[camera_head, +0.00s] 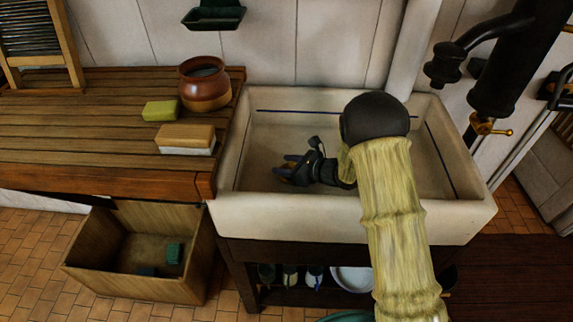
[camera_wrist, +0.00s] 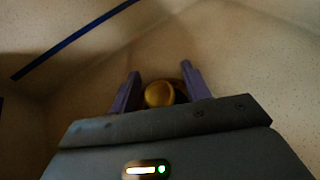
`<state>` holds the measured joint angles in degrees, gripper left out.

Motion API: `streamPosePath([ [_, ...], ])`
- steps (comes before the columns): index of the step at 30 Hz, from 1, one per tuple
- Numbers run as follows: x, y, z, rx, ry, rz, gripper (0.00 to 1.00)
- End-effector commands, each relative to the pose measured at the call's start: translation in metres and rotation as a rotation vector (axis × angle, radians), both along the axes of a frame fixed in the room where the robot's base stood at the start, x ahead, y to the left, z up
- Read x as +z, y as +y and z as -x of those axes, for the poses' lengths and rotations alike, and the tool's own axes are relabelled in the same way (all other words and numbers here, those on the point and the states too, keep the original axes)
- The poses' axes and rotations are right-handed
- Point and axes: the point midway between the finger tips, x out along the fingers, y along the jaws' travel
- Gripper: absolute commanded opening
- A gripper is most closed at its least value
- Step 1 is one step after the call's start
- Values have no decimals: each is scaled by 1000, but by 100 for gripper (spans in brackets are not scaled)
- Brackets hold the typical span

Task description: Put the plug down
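My gripper (camera_head: 287,169) is low inside the white sink (camera_head: 345,216), its fingers pointing left in the head view. In the wrist view my gripper (camera_wrist: 159,84) has its two purple-grey fingers apart. A round brass knob (camera_wrist: 159,94), which looks like part of the plug, lies between them, with small gaps visible on its sides. A dark brown part shows behind the knob, partly hidden. In the head view the plug is mostly hidden by the fingers. I cannot tell whether it touches the sink floor.
A wooden counter (camera_head: 90,120) at left holds a brown pot (camera_head: 205,88), a yellow-green sponge (camera_head: 160,110) and a tan-and-white block (camera_head: 187,138). An open wooden bin (camera_head: 135,285) stands below. A black pump (camera_head: 497,75) rises at right. The sink's left floor is clear.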

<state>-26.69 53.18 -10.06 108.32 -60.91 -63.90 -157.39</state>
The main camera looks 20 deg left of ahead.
Motion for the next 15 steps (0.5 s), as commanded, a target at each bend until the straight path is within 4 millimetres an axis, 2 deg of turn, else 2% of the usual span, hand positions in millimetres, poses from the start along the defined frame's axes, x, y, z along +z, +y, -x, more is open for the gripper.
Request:
streamPosePath([
  [8, 1, -2, 0, 0, 0, 0, 47],
  [15, 10, -25, 7, -3, 1, -1, 47],
])
